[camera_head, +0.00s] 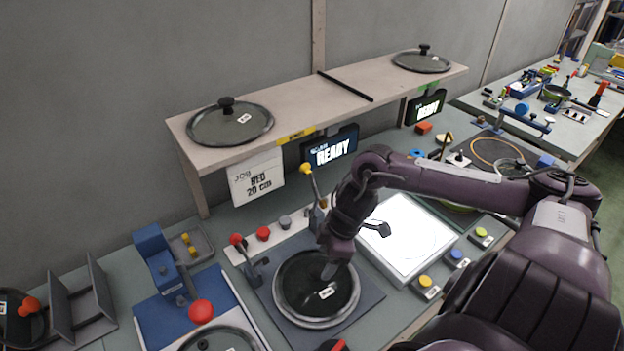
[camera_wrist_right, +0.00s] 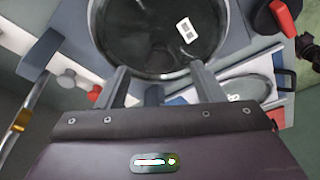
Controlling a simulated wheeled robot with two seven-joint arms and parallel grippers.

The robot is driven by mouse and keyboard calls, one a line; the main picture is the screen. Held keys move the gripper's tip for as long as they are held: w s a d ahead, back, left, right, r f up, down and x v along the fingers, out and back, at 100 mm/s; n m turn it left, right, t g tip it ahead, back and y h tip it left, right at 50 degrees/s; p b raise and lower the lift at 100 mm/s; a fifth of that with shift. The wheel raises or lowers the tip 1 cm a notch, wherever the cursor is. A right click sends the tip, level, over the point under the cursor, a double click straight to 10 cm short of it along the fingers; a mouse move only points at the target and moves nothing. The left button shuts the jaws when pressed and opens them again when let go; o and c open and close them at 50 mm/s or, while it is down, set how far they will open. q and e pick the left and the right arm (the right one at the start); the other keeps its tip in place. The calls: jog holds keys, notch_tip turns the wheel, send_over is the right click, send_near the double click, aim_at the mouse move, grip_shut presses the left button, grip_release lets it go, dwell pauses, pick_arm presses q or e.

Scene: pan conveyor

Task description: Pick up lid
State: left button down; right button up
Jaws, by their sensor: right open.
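A round dark disc with a pale label and a metal rim, a pan or a lidded pan (camera_head: 312,297), sits on the grey mat at the front. It also fills the top of the right wrist view (camera_wrist_right: 150,35). My right gripper (camera_head: 331,271) points down over it, fingers apart; it also shows in the wrist view (camera_wrist_right: 160,85). A small dark piece shows between the fingers; I cannot tell if it is a knob. A dark lid with a black knob (camera_head: 222,127) lies at the shelf's left, another lid (camera_head: 418,64) at its right. My left gripper is out of view.
The wooden shelf (camera_head: 290,98) runs along the wall above two READY screens (camera_head: 331,151). A lit white panel (camera_head: 405,235) lies right of the mat (camera_head: 368,297). A red-knobbed lever (camera_head: 201,312) stands left. Coloured buttons (camera_head: 456,255) line the right.

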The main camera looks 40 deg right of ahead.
aim_at(317, 269)
jog(key=x, duration=0.1)
jog(key=p+x, duration=0.1)
jog(key=shift+w+a+f, duration=0.2)
jog(key=shift+w+a, duration=0.05)
jog(key=shift+a, duration=0.05)
jog(key=x, duration=0.3)
jog(key=shift+w, duration=0.1)
jog(key=shift+f, duration=0.2)
jog(key=c, duration=0.4)
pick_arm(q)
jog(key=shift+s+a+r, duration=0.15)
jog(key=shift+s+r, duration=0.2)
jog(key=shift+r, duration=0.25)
pick_arm(e)
grip_shut()
